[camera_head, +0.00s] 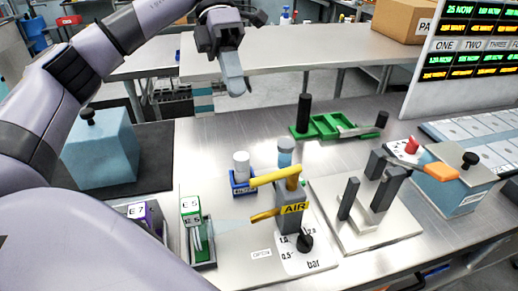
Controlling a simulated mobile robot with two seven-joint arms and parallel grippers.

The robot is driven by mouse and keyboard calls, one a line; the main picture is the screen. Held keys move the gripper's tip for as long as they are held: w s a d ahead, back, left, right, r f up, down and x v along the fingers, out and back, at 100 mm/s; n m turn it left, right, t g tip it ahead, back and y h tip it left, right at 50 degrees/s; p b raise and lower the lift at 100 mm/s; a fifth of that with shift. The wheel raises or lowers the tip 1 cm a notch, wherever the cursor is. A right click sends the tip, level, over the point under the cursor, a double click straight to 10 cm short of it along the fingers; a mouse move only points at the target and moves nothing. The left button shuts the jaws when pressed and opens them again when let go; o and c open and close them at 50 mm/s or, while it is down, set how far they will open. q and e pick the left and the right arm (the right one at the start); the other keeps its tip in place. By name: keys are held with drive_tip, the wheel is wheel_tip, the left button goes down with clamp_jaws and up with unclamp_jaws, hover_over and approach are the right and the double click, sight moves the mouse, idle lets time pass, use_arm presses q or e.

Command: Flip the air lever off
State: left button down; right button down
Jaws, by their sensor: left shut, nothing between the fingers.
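The air lever (275,177) is a yellow bar on top of the grey air valve block (293,212), which carries a yellow AIR label. The lever points left, roughly level. Below it a yellow nozzle (265,215) also points left, with a faint pale-blue streak coming from its tip. A black knob (305,242) sits on a bar dial at the front. My left gripper (236,88) is shut and empty, raised behind and above the lever, well apart from it. My right gripper is not in view.
A blue holder with a white cylinder (241,168) stands left of the valve. A small green-and-white module (193,222) stands farther left. A grey upright fixture (372,190) is close on the right. A green tray (335,124) lies behind. Bare metal table shows between.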

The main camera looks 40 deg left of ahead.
sight(276, 176)
use_arm(q)
drive_tip(key=shift+f, duration=0.1)
drive_tip(key=s+d+r+b+x, duration=0.1)
drive_tip(key=b+x, duration=0.4)
drive_tip(key=x, duration=0.8)
drive_tip(key=shift+d+r+b, duration=0.3)
drive_tip(key=shift+b, duration=0.05)
drive_tip(key=shift+s, duration=0.1)
drive_tip(key=shift+s+n+t, duration=0.15)
drive_tip(key=shift+n+t, duration=0.35)
drive_tip(key=shift+n, duration=0.3)
